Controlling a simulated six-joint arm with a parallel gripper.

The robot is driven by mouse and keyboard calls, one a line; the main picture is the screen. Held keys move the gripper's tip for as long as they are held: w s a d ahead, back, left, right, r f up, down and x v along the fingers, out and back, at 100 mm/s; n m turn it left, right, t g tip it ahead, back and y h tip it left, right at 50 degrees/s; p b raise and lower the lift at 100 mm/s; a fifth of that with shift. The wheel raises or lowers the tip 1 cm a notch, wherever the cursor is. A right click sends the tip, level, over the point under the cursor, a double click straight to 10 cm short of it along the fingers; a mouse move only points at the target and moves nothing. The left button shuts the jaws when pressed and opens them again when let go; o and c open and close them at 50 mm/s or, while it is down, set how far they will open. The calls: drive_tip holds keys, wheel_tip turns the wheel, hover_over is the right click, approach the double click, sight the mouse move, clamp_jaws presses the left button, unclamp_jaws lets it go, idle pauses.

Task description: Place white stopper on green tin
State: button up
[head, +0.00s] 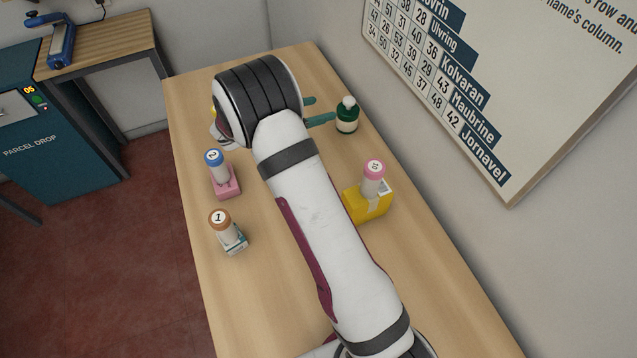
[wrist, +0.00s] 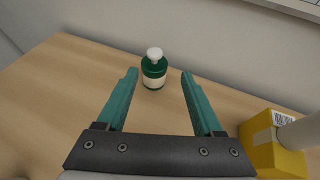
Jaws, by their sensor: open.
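The green tin (head: 346,121) stands upright near the far right edge of the counter. It has a pale label and also shows ahead in the wrist view (wrist: 153,70). The white stopper (head: 348,102) sits on top of the tin, and it shows there in the wrist view too (wrist: 154,53). My gripper (head: 325,108) is open and empty, its teal fingers pointing at the tin. In the wrist view the tin stands beyond the fingertips (wrist: 159,73), in line with the gap between them. My arm hides much of the counter's middle.
A yellow box (head: 367,207) bearing a pink-topped piece (head: 373,172) stands right of my arm. On the left are a blue-topped piece (head: 215,164) on a pink box (head: 225,186) and a brown-topped piece (head: 222,223) on a small box. The wall closes the right side.

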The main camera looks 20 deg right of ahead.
drive_tip(key=s+r+m+g+y, duration=0.2)
drive_tip(key=s+r+m+g, duration=0.15)
drive_tip(key=s+m, duration=0.45)
drive_tip(key=s+r+m+g+y, duration=0.2)
drive_tip(key=s+r+m, duration=0.3)
drive_tip(key=s, duration=0.6)
drive_tip(key=s+a+m+y, duration=1)
drive_tip(key=s+a+m, duration=0.4)
drive_tip(key=s, duration=0.4)
drive_tip(key=shift+s+a+r, duration=0.15)
drive_tip(key=shift+s+a, duration=0.15)
drive_tip(key=shift+a, duration=0.45)
drive_tip(key=shift+t, duration=0.25)
